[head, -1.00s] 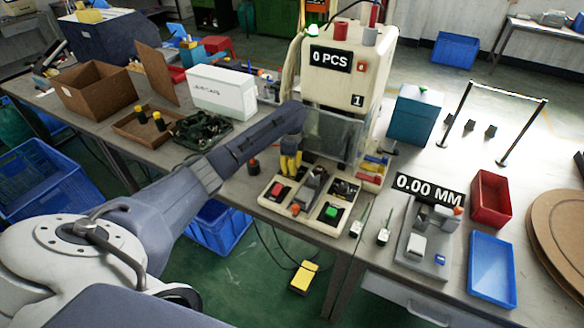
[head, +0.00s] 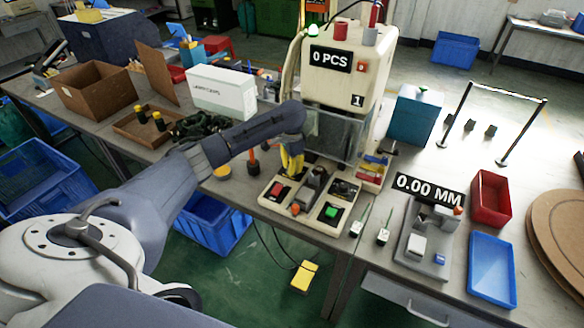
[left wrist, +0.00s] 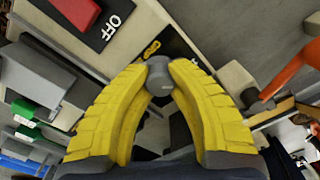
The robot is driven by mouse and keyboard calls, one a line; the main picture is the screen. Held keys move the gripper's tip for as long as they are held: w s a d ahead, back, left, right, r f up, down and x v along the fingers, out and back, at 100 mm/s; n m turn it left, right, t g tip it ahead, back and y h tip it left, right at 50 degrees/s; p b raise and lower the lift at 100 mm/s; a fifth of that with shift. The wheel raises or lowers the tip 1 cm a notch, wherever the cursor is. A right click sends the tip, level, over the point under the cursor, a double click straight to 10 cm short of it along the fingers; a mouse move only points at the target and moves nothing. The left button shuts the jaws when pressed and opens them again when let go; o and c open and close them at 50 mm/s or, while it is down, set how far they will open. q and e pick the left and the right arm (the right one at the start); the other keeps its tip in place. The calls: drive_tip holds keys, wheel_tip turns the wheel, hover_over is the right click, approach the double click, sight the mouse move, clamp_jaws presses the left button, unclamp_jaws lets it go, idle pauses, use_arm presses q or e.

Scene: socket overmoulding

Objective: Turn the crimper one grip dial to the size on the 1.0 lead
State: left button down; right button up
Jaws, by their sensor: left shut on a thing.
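The crimper (head: 330,85) is a cream machine with a "0 PCS" sign and a small "1" plate on its front. My left gripper (head: 292,172) has yellow fingers and stands at the crimper's front left, over its low base. The fingers hide the knob in the head view. Two short leads (head: 357,227) (head: 383,236) lie on the bench to the right; their markings are unreadable.
The crimper base carries a red button (head: 278,188) and a green button (head: 331,211). A clear guard (head: 335,135) stands just right of the gripper. A gauge (head: 425,240) reading "0.00 MM" and a blue tray (head: 492,270) are farther right. A white box (head: 222,92) stands left.

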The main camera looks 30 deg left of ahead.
use_arm(q)
drive_tip(key=shift+a+n, duration=0.1)
drive_tip(key=shift+n, duration=1.1)
drive_tip(key=c, duration=1.1)
unclamp_jaws()
wheel_tip(320, 180, up, 12)
